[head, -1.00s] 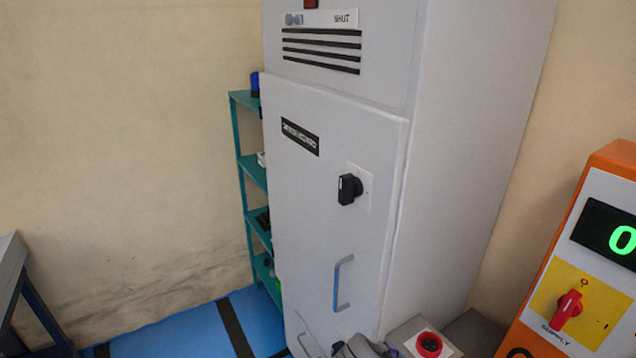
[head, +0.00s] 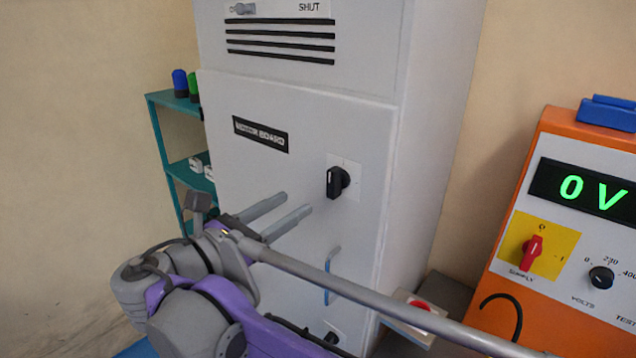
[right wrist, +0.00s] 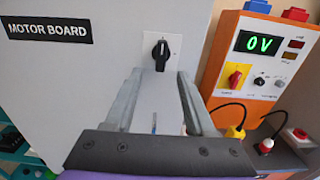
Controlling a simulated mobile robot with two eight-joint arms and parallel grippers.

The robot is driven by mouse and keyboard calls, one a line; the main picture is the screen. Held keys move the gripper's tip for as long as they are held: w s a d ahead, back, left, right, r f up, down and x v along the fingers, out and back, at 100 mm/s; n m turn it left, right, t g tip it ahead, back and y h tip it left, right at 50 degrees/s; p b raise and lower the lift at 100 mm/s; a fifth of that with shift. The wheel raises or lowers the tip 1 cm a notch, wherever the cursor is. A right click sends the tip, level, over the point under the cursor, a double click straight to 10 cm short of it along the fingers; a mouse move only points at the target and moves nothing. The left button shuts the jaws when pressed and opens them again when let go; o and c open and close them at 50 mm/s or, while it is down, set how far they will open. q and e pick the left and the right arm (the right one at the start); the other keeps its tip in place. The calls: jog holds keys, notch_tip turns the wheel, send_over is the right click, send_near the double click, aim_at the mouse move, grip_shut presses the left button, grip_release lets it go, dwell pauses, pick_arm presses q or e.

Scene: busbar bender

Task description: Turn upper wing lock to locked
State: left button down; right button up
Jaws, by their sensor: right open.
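The upper wing lock (head: 338,181) is a black rotary handle on a pale square plate on the grey cabinet door. Its grip stands about upright. It also shows in the right wrist view (right wrist: 161,55), just beyond the fingertips. My right gripper (head: 297,203) is open and empty, with two long grey fingers pointing at the door. In the head view the fingertips are left of and a little below the lock, apart from it. In the right wrist view the gripper (right wrist: 159,77) has its fingers to either side below the lock. My left gripper is not in view.
A door handle (head: 330,275) and a lower black knob (head: 331,338) are below the lock. An orange test unit (head: 500,220) reading 0 V, with a red supply switch (head: 532,252), stands at right. A teal shelf (head: 163,150) is behind the cabinet at left.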

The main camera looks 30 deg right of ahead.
aim_at(330, 183)
jog(key=p+x, duration=0.1)
jog(key=x, duration=0.9)
jog(key=shift+d, duration=0.4)
grip_shut()
dwell(0.9)
